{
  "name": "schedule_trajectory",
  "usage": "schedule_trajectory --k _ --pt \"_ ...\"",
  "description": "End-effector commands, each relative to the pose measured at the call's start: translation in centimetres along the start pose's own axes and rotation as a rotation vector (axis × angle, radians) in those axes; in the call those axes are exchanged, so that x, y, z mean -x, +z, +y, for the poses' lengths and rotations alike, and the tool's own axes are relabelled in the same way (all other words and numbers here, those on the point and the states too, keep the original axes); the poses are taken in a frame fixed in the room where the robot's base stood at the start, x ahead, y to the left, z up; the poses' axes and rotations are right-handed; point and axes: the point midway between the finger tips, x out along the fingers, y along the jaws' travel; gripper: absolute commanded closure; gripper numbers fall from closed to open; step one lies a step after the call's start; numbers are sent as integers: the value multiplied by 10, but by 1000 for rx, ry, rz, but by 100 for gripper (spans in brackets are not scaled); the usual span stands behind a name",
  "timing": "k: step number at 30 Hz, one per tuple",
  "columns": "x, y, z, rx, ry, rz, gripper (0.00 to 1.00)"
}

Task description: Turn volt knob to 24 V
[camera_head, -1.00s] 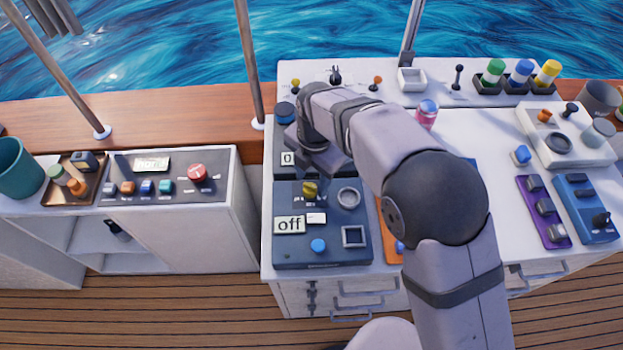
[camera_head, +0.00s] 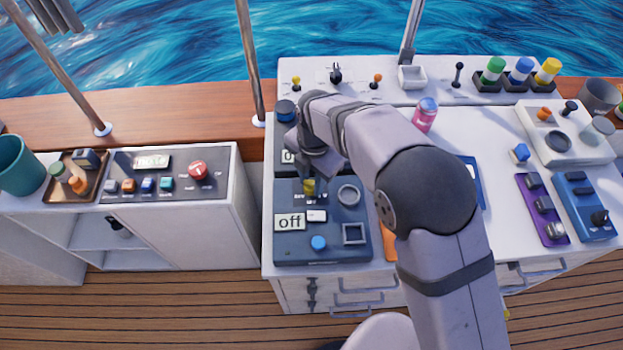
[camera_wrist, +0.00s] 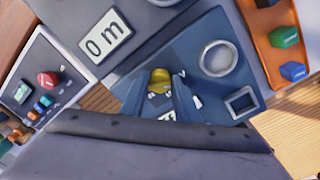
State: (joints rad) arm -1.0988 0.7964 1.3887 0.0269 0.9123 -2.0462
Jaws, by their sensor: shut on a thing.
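The yellow knob (camera_head: 309,187) stands on the dark blue panel (camera_head: 285,252) whose display (camera_head: 289,222) reads "off". I take it for the volt knob; its small markings are too small to read. My gripper (camera_head: 311,177) reaches down to it from behind in the head view. In the wrist view the yellow knob (camera_wrist: 160,77) shows at the ends of my fingers (camera_wrist: 163,92), which are shut on it. The fingers hide part of the knob and its scale.
On the same panel are a blue button (camera_head: 318,243), a round ring (camera_head: 348,194) and a square frame (camera_head: 354,234). A panel reading "0 m" (camera_wrist: 105,35) lies behind, and an orange panel (camera_wrist: 262,32) stands beside. My arm covers part of the desk.

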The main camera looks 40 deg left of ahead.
Motion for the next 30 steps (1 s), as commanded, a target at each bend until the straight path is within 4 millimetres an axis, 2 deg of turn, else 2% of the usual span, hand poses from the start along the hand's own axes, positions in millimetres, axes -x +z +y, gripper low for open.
schedule_trajectory --k 11,30 --pt "-1 -1 -2 -173 -5 -6 94" --pt "-1 -3 -4 -765 -8 -36 94"
